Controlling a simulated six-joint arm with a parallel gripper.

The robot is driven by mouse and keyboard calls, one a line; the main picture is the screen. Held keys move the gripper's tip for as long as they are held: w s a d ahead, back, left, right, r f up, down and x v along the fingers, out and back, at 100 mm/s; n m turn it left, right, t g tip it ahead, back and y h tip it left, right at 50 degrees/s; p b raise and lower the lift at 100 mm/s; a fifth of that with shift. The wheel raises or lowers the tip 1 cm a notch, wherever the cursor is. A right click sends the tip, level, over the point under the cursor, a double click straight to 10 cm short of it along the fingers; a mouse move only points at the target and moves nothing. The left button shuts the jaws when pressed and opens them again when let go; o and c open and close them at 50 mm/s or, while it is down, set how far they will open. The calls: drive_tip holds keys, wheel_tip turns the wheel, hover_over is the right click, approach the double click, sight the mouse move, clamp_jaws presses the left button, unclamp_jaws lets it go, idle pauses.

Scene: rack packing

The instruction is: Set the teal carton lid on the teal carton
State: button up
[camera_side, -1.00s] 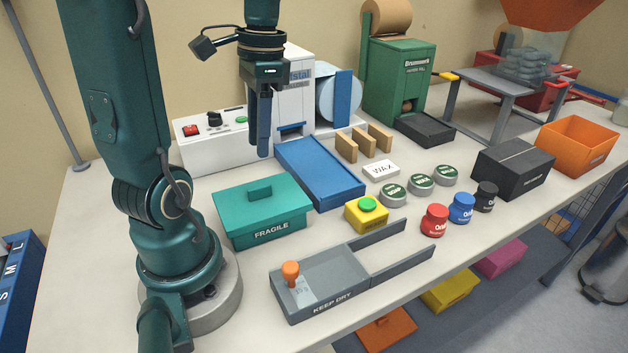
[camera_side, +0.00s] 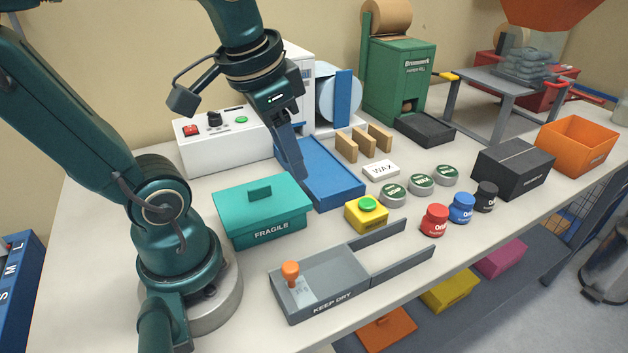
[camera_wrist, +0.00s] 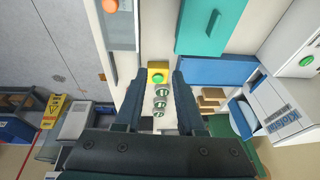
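The teal carton (camera_side: 262,226) marked FRAGILE stands on the table just right of my arm's base in the side view. The teal lid (camera_side: 284,197) with its block handle lies flat on top of the carton and covers its opening. The lid also shows in the wrist view (camera_wrist: 206,28) at the top. My gripper (camera_side: 297,172) hangs above the blue tray, to the right of the lid and higher than it, tilted. In the wrist view its two fingers (camera_wrist: 180,80) are apart with nothing held between them.
A blue tray (camera_side: 335,186) lies behind the carton. A yellow box with a green button (camera_side: 366,214) and a grey KEEP DRY tray (camera_side: 322,272) stand in front. Tins (camera_side: 421,184), red, blue and black pots (camera_side: 434,220) and a black box (camera_side: 512,168) are farther right.

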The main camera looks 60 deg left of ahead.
drive_tip(key=d, duration=0.1)
drive_tip(key=d+f+t, duration=0.1)
drive_tip(key=s+d+f+t+h, duration=0.1)
drive_tip(key=d, duration=0.1)
drive_tip(key=shift+s, duration=0.1)
idle(1.2)
clamp_jaws()
